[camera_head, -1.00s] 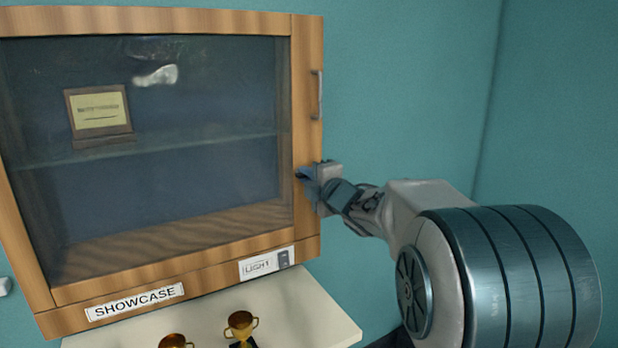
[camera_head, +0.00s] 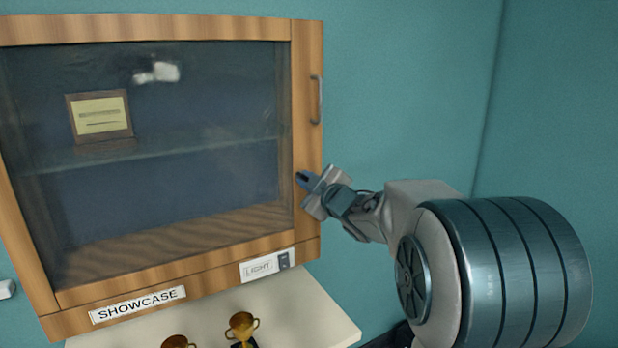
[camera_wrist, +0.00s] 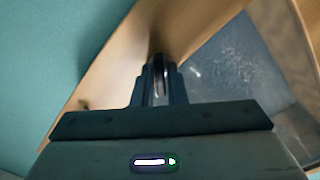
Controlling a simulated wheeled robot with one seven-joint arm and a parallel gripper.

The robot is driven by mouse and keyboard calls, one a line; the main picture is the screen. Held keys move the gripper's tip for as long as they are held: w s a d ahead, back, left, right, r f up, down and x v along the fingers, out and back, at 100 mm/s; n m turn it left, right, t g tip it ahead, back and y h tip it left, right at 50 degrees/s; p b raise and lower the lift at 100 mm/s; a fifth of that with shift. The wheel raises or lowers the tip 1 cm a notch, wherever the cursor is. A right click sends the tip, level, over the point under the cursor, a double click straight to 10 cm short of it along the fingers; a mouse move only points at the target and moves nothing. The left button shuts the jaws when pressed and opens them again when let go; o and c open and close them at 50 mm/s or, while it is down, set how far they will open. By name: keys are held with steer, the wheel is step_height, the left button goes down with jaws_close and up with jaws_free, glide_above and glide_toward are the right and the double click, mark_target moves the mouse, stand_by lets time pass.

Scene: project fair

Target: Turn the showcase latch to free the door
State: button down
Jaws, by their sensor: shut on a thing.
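The showcase door (camera_head: 306,60) is a wooden frame around glass, closed, with a vertical bar handle (camera_head: 316,100) on its right side. My gripper (camera_head: 304,180) is at the right door frame, below the handle. In the wrist view my gripper (camera_wrist: 158,72) is shut on the latch (camera_wrist: 157,80), a small metallic piece between the fingertips against the wood. The fingers hide most of the latch, so its exact angle cannot be told.
A LIGHT label with a switch (camera_head: 284,261) is on the lower frame, near a SHOWCASE label (camera_head: 137,305). A shelf (camera_head: 310,310) below bears gold trophies (camera_head: 241,327). A plaque (camera_head: 100,115) stands inside. The wall at right is clear.

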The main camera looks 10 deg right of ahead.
steer(key=m+p, duration=0.1)
steer(key=m, duration=0.3)
steer(key=shift+r+m+p, duration=0.1)
steer(key=shift+m+p, duration=0.2)
steer(key=shift+p, duration=0.1)
steer(key=shift+m+p, duration=1.05)
steer(key=shift+m, duration=1.45)
steer(key=c, duration=1.5)
jaws_free()
steer(key=shift+s, duration=0.1)
steer(key=b+v, duration=0.2)
steer(key=v, duration=1.1)
steer(key=shift+s+d, duration=0.15)
steer(key=shift+s, duration=0.15)
